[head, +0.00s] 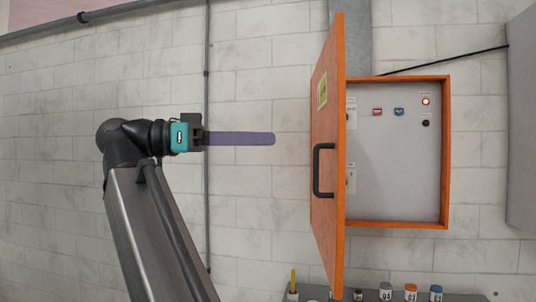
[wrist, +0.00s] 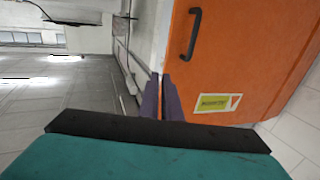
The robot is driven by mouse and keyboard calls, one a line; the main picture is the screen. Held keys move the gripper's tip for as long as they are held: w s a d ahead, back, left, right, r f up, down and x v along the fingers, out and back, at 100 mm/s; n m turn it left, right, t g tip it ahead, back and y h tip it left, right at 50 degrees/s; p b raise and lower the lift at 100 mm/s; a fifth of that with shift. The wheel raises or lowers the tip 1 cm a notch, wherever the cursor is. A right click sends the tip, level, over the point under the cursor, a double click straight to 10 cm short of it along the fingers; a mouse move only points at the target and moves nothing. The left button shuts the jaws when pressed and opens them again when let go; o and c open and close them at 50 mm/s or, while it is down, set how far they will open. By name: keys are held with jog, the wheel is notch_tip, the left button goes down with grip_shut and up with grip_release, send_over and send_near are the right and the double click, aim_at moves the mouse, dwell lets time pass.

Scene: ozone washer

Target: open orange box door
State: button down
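The orange box (head: 447,150) is fixed to the wall, and its orange door (head: 328,95) is swung wide open, standing out from the box's left side. A black handle (head: 318,170) is on the door's outer face, which faces left. The handle (wrist: 195,33) and door (wrist: 245,60) also show in the wrist view, to the right of the fingers. My gripper (head: 270,138) has purple fingers and points right, left of the door with a visible gap to the handle. In the wrist view the fingers (wrist: 162,80) lie close together with nothing between them.
Inside the box is a grey panel (head: 390,170) with buttons and a red light (head: 425,101). Below stand several small containers (head: 410,291) on a shelf. A grey cabinet (head: 522,120) is at the far right. The wall left of the door carries a thin pipe (head: 207,230).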

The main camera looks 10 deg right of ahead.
jog(key=w+d+f+n+t+y+p, duration=0.1)
jog(key=w+f+n+t+p, duration=0.3)
jog(key=w+f, duration=0.7)
jog(key=w+d+f+n+y+p, duration=0.1)
jog(key=w+f+n+p, duration=0.1)
jog(key=w+f+n, duration=0.9)
jog(key=s+d+f+n+y+p, duration=0.1)
jog(key=d+f+y+p, duration=0.15)
jog(key=f, duration=1.35)
jog(key=s+d+f+n+y+p, duration=0.1)
jog(key=d+f+y+p, duration=0.15)
jog(key=f, duration=1.35)
jog(key=s+d+f+n+g+y+p, duration=0.1)
jog(key=s+d+f+g+y+p, duration=0.15)
jog(key=s+f, duration=0.8)
jog(key=s+d+f+n+g+y+p, duration=0.1)
jog(key=s+f+n+g+y+p, duration=0.35)
jog(key=f, duration=1.05)
jog(key=s+a+f+m+y+p, duration=0.1)
jog(key=s+f, duration=0.3)
jog(key=s, duration=0.5)
jog(key=s+a+f+m+g+y+p, duration=0.1)
jog(key=s+a+f, duration=0.1)
jog(key=s, duration=0.7)
jog(key=s+a+f+m+y+p, duration=0.2)
jog(key=s+f, duration=0.3)
jog(key=s, duration=0.4)
jog(key=shift+s+f, duration=0.2)
jog(key=shift+f, duration=0.15)
